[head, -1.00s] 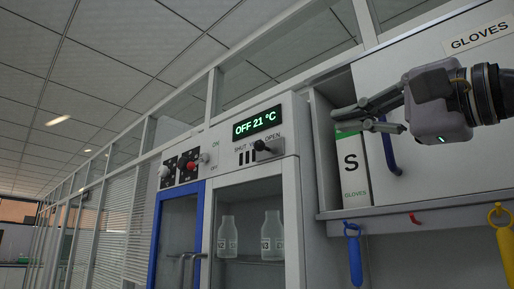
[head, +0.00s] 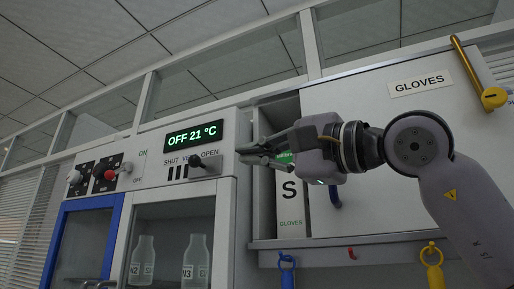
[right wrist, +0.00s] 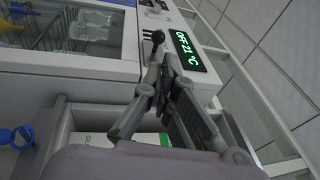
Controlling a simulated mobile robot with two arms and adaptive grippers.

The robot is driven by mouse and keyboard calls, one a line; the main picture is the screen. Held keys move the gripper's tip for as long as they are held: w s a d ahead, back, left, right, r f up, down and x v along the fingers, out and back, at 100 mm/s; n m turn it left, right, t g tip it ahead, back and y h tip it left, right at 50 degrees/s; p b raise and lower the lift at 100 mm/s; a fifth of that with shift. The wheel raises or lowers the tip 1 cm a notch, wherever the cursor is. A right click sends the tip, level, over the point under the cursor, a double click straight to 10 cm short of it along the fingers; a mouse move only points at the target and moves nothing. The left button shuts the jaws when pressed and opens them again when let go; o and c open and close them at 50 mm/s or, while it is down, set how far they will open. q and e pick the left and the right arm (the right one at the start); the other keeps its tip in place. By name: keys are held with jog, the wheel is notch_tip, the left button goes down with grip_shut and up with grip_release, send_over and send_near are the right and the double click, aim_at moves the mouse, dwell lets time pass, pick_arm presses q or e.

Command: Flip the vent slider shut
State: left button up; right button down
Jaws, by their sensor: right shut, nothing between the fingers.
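The vent slider (head: 203,161) is a dark knob on a short lever, on the white panel below the green display. It stands at the OPEN end of its scale, to the right of the dark slots. My right gripper (head: 243,156) is shut and empty, a little to the right of the slider and apart from it in the head view. In the right wrist view the slider (right wrist: 157,38) shows just beyond the closed fingertips (right wrist: 163,75); I cannot tell the exact gap. My left gripper is not in view.
The display (head: 194,135) reads OFF 21 °C. A red knob (head: 110,174) and switches sit on the panel's left. Below is a glass-fronted cabinet with bottles (head: 194,262). A gloves box (head: 291,203) stands in the open compartment behind my right gripper.

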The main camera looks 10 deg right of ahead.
aim_at(200, 159)
jog(key=p+x, duration=0.4)
jog(key=x, duration=0.6)
jog(key=shift+w+a+r, duration=0.1)
jog(key=shift+w+a, duration=0.1)
